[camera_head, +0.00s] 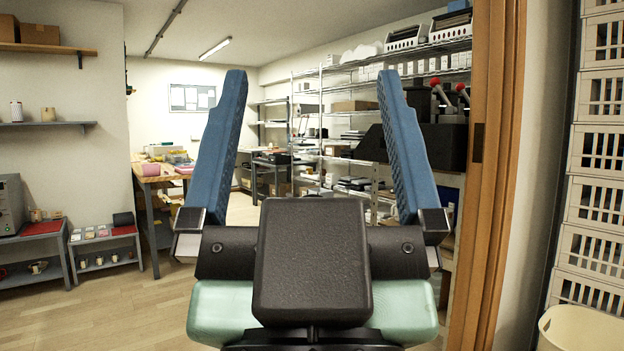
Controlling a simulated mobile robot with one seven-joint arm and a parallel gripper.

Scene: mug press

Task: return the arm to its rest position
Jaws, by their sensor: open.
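My gripper (309,88) fills the middle of the head view. Its two blue fingers point up and stand wide apart, with nothing between them. The black gripper body (312,260) is below the fingers, with pale green parts of my arm on both sides under it. The rest of my arm is hidden behind the gripper or out of the picture.
A wooden door frame (490,170) stands close on the right, with stacked cream crates (594,170) beyond it. Metal shelving (350,120) lines the back right. A workbench (150,180) and low grey shelves (104,246) stand at left. Wooden floor (130,310) is clear at lower left.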

